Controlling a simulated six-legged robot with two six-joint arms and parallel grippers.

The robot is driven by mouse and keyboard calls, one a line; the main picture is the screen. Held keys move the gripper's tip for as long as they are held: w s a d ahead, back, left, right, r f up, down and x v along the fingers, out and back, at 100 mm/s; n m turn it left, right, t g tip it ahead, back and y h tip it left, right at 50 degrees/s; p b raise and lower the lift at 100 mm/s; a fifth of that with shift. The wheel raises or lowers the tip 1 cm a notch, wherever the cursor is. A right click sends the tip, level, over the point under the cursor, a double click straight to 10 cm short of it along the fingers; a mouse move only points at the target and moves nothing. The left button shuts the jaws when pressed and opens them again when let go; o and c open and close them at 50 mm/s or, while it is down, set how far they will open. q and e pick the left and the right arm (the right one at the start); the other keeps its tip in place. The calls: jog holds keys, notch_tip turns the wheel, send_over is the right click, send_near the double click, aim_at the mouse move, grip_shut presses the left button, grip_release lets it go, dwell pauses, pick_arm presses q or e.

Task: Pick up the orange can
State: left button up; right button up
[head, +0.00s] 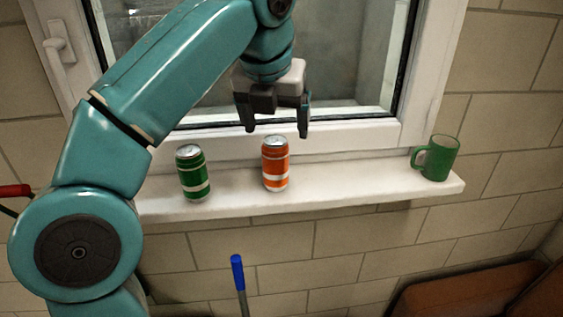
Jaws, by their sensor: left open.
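The orange can (275,164) stands upright on the white window sill (340,187). It has white bands and a silver top. My left gripper (275,132) is open and empty, with its dark fingers pointing down. In the picture its fingertips are just above the can's top, one to each side. The can is not between the fingers, and I cannot tell the exact depth between them. My right gripper does not show.
A green can (192,173) stands upright on the sill left of the orange one. A green mug (437,159) sits at the sill's right end. The window frame (350,135) rises behind. A blue-capped stick (238,272) stands below the sill. The sill between orange can and mug is clear.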

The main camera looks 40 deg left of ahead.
aim_at(277, 171)
pick_arm(q)
jog(key=x, duration=0.7)
jog(key=shift+s+a, duration=0.15)
jog(key=shift+a, duration=0.05)
jog(key=x, duration=0.4)
jog(key=shift+s+a+f, duration=0.2)
jog(key=shift+a+f, duration=0.1)
jog(key=shift+a, duration=0.2)
jog(key=shift+w+d+f, duration=0.1)
jog(key=shift+w+d, duration=0.05)
jog(key=shift+w, duration=0.1)
jog(key=shift+d, duration=0.1)
jog(key=shift+s+r, duration=0.2)
jog(key=shift+s, duration=0.15)
jog(key=c, duration=0.4)
jog(key=shift+s, duration=0.2)
jog(key=c, duration=0.4)
jog(key=shift+c, duration=1.1)
jog(key=shift+w+f, duration=0.1)
jog(key=shift+w, duration=0.25)
jog(key=shift+s, duration=0.1)
